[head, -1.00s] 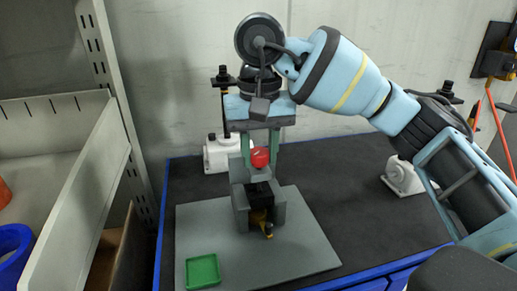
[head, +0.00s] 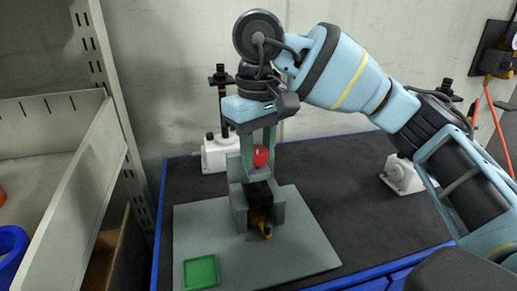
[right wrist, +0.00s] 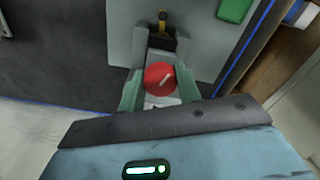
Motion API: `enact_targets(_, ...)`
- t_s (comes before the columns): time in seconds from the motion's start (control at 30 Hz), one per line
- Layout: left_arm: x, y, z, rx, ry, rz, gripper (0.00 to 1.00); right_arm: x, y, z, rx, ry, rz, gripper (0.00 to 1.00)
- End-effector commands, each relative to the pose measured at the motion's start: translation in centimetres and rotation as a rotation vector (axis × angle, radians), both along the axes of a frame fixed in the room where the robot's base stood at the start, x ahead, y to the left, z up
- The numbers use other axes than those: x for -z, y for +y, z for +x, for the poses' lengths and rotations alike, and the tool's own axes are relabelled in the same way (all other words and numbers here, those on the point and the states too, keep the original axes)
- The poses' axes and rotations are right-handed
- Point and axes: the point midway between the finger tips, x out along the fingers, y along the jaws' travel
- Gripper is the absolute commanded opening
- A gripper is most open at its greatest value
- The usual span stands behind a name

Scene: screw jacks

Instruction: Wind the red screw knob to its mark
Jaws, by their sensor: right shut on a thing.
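The red screw knob (head: 261,156) sits at the top of a grey jack fixture (head: 239,205) on a grey base plate (head: 305,255). My right gripper (head: 258,163) reaches down from above and is shut on the knob, one green finger on each side. My left gripper is not in view.
A green tray (head: 201,272) lies on the plate's front left. A black block with a yellow part (head: 266,231) sits in the fixture's front. White-based stands (head: 219,154) are behind and at the right (head: 397,176). A shelf (head: 65,190) is at left.

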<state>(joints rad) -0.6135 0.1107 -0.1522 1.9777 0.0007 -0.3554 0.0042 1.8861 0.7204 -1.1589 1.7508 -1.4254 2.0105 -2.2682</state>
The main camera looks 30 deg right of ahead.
Motion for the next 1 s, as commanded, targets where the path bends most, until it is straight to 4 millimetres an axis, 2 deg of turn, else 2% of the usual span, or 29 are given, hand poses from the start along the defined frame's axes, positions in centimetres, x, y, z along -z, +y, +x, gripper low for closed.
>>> enact_targets(0.03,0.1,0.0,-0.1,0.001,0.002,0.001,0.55,0.5,0.1,0.0,-0.003,0.010,-0.002,0.11)
enact_targets(0.27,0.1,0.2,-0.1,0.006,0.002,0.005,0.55,0.5,0.1,0.0,-0.001,0.009,-0.002,0.11)
enact_targets(0.3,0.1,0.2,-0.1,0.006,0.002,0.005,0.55,0.5,0.1,0.0,-0.001,0.008,-0.002,0.37)
enact_targets(0.43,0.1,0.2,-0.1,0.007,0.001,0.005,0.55,0.4,0.1,0.0,0.000,0.006,0.000,0.54)
enact_targets(0.77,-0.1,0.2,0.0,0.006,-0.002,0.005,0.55,-0.2,0.0,0.0,0.002,-0.001,0.000,0.55)
enact_targets(0.87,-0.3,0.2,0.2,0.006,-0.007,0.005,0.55,-1.2,0.0,0.0,0.002,-0.003,0.000,0.55)
enact_targets(1.0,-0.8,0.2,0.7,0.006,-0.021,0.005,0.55,-3.6,0.1,0.0,0.003,-0.006,-0.001,0.55)
